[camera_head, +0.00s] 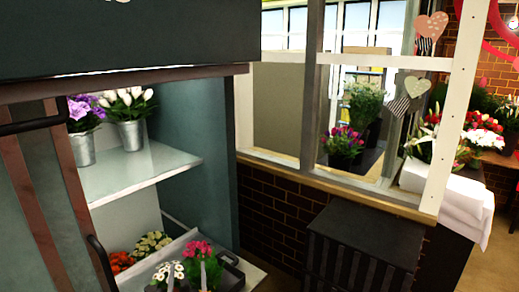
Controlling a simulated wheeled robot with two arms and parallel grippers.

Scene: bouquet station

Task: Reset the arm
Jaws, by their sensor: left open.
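My right gripper is not in view.
The cabinet's white upper shelf (140,172) holds metal buckets of white tulips (128,104) and purple flowers (84,113). Orange flowers (120,262) sit lower down. A dark slatted crate (362,250) stands right, below the window ledge (340,190). White folded cloth (448,192) lies farther right.

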